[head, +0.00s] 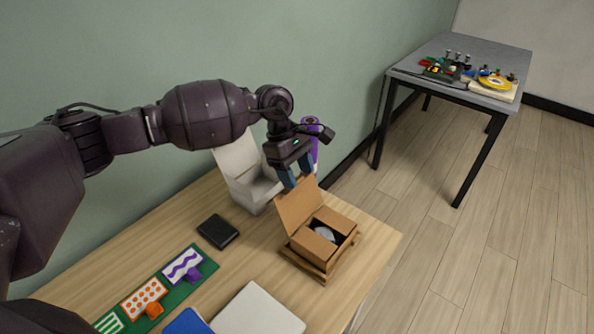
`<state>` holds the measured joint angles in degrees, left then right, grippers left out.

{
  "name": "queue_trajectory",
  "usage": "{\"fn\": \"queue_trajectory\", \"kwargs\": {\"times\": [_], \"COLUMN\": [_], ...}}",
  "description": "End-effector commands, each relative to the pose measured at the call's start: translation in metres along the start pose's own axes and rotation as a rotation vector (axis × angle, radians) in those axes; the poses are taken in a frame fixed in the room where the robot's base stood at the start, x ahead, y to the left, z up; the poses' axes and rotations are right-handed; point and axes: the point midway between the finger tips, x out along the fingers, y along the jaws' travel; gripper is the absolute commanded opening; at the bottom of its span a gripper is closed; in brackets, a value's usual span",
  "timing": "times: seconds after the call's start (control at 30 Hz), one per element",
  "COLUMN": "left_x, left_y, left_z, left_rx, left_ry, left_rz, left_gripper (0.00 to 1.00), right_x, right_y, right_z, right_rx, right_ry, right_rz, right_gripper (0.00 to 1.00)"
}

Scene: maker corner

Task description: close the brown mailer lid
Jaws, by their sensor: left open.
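The brown mailer (318,244) is an open cardboard box on the wooden table, near its right end. Its lid (298,205) stands up, tilted back at the far left side of the box. A small light grey item (325,234) shows inside; I cannot tell what it is. My left gripper (296,181) is above the lid's top edge with blue fingertips pointing down. It is open, and I cannot tell whether a finger touches the lid. My right gripper is not in view.
A white open box (245,172) and a purple object (314,140) stand behind the mailer. A black wallet-like item (218,231), a green board (206,265) with patterned cards and a pale flat item (259,312) lie left and in front. A grey table (468,58) stands farther off.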

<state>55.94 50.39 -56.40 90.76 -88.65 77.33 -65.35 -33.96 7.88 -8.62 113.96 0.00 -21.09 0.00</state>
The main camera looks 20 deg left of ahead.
Motion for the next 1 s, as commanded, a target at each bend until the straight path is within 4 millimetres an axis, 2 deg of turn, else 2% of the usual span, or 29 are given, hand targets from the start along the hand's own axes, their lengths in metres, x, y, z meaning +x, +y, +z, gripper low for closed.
{"fn": "queue_trajectory", "kwargs": {"times": [0.17, 0.2, 0.53, 0.8, 1.0], "left_x": [0.000, 0.000, 0.000, 0.000, 0.001], "left_y": [0.000, 0.000, 0.000, 0.002, 0.012], "left_z": [0.000, 0.000, 0.000, 0.001, 0.004], "left_rx": [0.000, 0.000, 0.000, 0.001, 0.002], "left_ry": [0.000, 0.000, 0.000, 0.005, 0.047], "left_rz": [0.000, 0.000, 0.000, 0.000, -0.001], "left_gripper": [0.55, 0.52, 0.02, 0.00, 0.00], "right_x": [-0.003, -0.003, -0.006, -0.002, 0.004], "right_y": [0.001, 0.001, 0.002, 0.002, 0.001], "right_z": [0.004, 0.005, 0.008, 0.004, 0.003], "right_rx": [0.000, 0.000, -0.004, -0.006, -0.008], "right_ry": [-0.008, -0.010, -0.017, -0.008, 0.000], "right_rz": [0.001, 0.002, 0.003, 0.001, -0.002], "right_gripper": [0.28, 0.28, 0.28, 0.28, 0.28]}}
